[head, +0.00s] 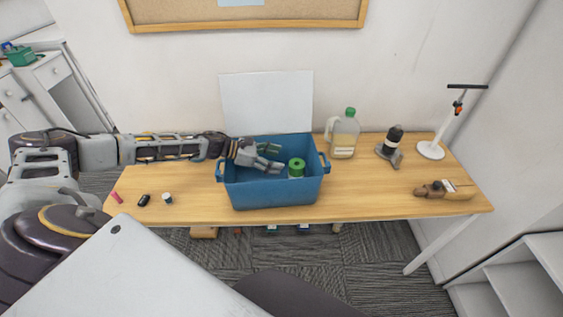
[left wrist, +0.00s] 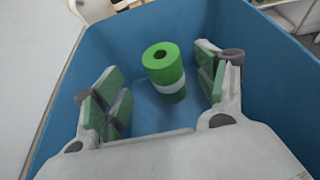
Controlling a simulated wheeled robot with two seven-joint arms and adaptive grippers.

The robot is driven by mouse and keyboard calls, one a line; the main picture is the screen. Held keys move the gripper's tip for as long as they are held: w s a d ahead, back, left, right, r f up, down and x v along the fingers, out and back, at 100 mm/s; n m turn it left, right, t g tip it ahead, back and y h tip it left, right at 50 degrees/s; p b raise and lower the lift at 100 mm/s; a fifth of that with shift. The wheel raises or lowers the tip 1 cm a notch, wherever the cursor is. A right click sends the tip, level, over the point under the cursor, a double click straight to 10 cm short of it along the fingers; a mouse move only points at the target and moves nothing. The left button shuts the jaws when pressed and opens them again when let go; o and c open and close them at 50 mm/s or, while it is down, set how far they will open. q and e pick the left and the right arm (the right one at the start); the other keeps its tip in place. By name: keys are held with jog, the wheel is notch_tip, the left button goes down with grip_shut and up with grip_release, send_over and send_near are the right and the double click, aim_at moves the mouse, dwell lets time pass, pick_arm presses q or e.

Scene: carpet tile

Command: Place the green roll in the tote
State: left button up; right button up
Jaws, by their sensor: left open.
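The green roll (head: 296,168) with a pale band stands inside the blue tote (head: 272,193) on the table. In the left wrist view the roll (left wrist: 164,70) is upright between and beyond my open fingers, with the tote wall (left wrist: 262,50) around it. My left gripper (head: 272,157) reaches into the tote from the left, and it also shows in the left wrist view (left wrist: 160,92). Its fingers are apart and there is a gap between each of them and the roll. My right gripper is not in view.
A brown and cream object (head: 444,190) lies front right. Small items, including a black one (head: 144,200), lie left. The table front is mostly clear.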

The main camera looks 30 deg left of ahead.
pick_arm(q)
jog(key=v, duration=0.3)
jog(key=shift+s+a+b, duration=0.1)
jog(key=shift+b, duration=0.2)
dwell(0.4)
dwell(0.7)
